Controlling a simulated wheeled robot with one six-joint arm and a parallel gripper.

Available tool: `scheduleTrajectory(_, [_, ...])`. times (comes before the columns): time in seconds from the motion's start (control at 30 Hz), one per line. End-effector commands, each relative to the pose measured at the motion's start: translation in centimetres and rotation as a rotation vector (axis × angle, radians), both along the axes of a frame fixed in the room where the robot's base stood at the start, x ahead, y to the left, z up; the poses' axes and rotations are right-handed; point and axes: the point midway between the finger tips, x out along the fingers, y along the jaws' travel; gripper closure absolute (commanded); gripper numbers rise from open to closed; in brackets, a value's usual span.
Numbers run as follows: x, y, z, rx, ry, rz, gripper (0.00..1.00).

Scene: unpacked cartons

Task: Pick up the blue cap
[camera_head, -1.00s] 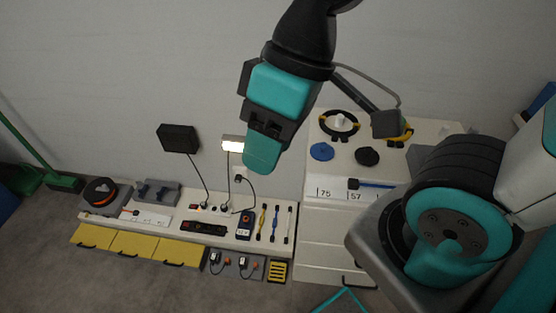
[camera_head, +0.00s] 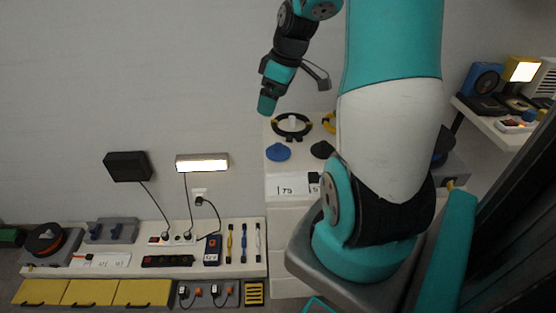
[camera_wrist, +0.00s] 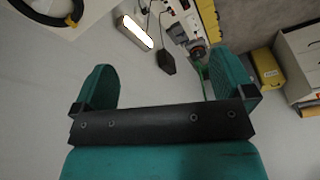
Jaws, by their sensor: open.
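The blue cap (camera_head: 278,152) lies on the white cabinet top near its left front edge in the head view. It is a flat, round, dark blue piece. My gripper (camera_head: 267,104) is above and slightly left of the cap, apart from it. In the wrist view my gripper (camera_wrist: 160,90) has its two teal fingers spread wide with nothing between them. The blue cap cannot be made out in the wrist view.
A black cap (camera_head: 322,149) lies to the right of the blue cap. A lamp (camera_head: 202,163) is on the wall to the left, above a low bench (camera_head: 140,270) with tools and sockets.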

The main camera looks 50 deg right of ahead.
Motion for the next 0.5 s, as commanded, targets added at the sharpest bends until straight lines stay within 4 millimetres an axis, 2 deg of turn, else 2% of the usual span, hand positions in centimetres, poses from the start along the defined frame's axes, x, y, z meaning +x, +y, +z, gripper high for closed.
scheduleTrajectory(0.03, [-0.8, -2.2, -1.3, -0.009, 0.001, -0.021, 0.0])
scheduleTrajectory(0.1, [-1.6, -4.2, -2.1, -0.023, 0.0, -0.032, 0.0])
scheduleTrajectory(0.2, [-2.2, -5.6, -2.9, -0.033, 0.001, -0.037, 0.0])
scheduleTrajectory(0.37, [-1.8, -5.6, -5.4, -0.034, 0.003, -0.034, 0.0])
scheduleTrajectory(0.5, [-0.9, -5.3, -8.6, -0.033, 0.004, -0.034, 0.0])
